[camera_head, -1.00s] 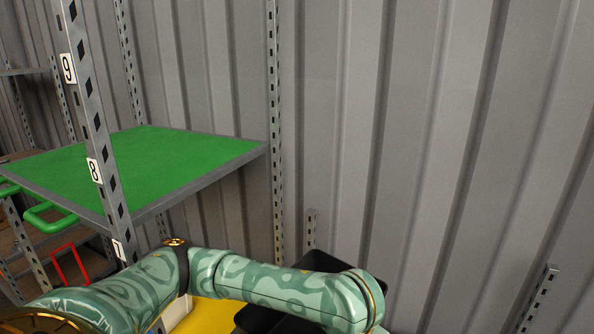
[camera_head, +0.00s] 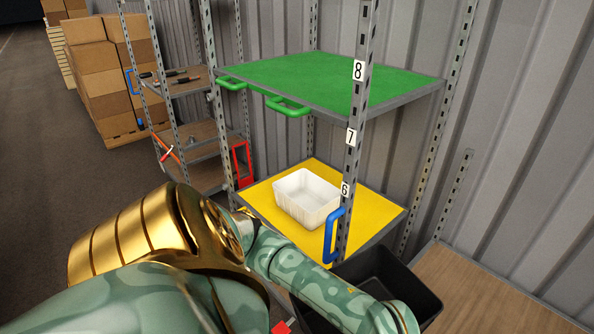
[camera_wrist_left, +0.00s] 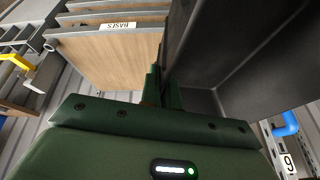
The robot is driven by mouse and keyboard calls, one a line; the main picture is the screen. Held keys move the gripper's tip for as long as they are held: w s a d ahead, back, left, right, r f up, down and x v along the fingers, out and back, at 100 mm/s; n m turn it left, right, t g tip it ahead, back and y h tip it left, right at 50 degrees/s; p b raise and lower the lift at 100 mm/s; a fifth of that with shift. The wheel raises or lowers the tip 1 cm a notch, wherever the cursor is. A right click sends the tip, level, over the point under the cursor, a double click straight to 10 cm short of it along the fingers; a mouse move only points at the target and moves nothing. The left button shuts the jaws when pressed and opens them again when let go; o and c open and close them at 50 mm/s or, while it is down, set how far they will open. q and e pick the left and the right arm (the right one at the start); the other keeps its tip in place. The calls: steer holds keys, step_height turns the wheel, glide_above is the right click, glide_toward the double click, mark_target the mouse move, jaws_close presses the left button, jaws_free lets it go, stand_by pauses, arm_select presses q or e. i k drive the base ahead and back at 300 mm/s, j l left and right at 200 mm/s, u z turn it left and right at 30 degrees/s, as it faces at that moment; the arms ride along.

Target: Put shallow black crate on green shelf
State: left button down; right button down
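The green shelf (camera_head: 330,75) is the upper level of a grey metal rack in the head view, with green handles on its front edge and a bare top. A black crate (camera_head: 392,272) is low at the bottom right, below the shelf and partly hidden by my left arm. In the left wrist view the black crate (camera_wrist_left: 265,60) fills the upper right, close up. My left gripper (camera_wrist_left: 163,88) has its fingers on either side of the crate's wall and appears shut on it. The head view hides this grip. My right gripper is not in view.
Below the green shelf is a yellow shelf (camera_head: 375,215) holding a white bin (camera_head: 307,197); a blue handle (camera_head: 334,235) sticks out at its front. The rack's upright (camera_head: 357,110) stands in front. A wooden surface (camera_head: 480,295) is at the right. Cardboard boxes (camera_head: 100,75) stand far left.

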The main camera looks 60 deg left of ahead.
mark_target(298, 79)
steer(key=k+u, duration=0.1)
steer(key=u, duration=0.3)
steer(key=k+u, duration=0.1)
steer(key=u, duration=0.3)
steer(key=j+u, duration=0.1)
steer(key=u, duration=0.35)
steer(key=k+j+u, duration=0.1)
steer(key=u, duration=0.3)
steer(key=j+u, duration=0.1)
steer(key=u, duration=0.3)
steer(key=i+j+u, duration=0.1)
steer(key=u, duration=0.3)
steer(key=i+u, duration=0.1)
steer(key=u, duration=0.35)
steer(key=j+u, duration=0.1)
steer(key=u, duration=0.3)
steer(key=i+u, duration=0.15)
steer(key=u, duration=0.25)
steer(key=i+z, duration=0.3)
steer(key=i, duration=0.15)
steer(key=i+j+z, duration=0.1)
steer(key=i+z, duration=0.2)
steer(key=i, duration=0.2)
steer(key=i+j+z, duration=0.2)
steer(key=i+z, duration=0.25)
steer(key=z, duration=2.3)
